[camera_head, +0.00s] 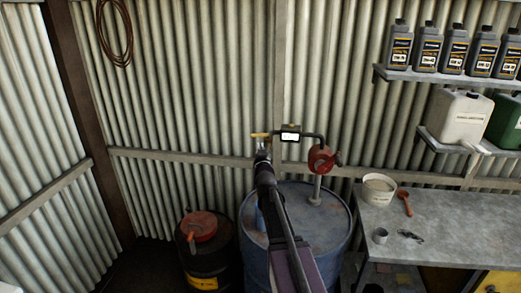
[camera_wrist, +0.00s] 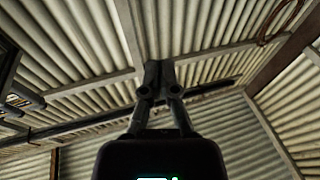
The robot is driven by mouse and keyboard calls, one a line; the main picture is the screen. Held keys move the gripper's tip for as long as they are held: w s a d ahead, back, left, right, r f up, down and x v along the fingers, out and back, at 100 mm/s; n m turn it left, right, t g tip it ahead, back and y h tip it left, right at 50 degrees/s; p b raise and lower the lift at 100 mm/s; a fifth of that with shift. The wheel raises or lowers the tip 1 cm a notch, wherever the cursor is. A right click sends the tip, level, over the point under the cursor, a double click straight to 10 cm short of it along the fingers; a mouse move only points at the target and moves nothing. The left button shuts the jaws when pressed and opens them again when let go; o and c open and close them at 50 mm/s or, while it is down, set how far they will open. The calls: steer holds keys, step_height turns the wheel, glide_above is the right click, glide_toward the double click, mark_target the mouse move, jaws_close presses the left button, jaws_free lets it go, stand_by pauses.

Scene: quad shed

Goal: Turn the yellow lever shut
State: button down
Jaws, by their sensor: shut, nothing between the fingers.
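The yellow lever (camera_head: 260,135) shows in the head view as a short, roughly level bar at the left end of the pipe, beside a small meter with a lit display (camera_head: 291,135). The pipe runs right to a red hand pump (camera_head: 321,158) on the blue drum (camera_head: 334,232). My gripper (camera_head: 262,154) is just below the lever in the picture; I cannot tell whether they touch. In the wrist view my gripper (camera_wrist: 158,66) has its fingers together and empty. I cannot make out the lever in the wrist view.
A dark drum with a red lid (camera_head: 199,226) stands left of the blue drum. A workbench (camera_head: 447,207) on the right holds a white tub (camera_head: 378,189), a red spoon-like tool (camera_head: 405,202) and a small cup (camera_head: 380,236). Shelves with bottles (camera_head: 426,50) hang above it.

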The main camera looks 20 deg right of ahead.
mark_target(258, 136)
steer(key=f+x, duration=0.2)
steer(key=x, duration=0.8)
steer(key=shift+w+f+b, duration=0.3)
steer(key=shift+w+b, duration=0.15)
steer(key=shift+w, duration=0.05)
steer(key=shift+w+d, duration=0.15)
steer(key=shift+w+d+r+h, duration=0.1)
steer(key=shift+d+h, duration=0.15)
steer(key=shift+h, duration=0.15)
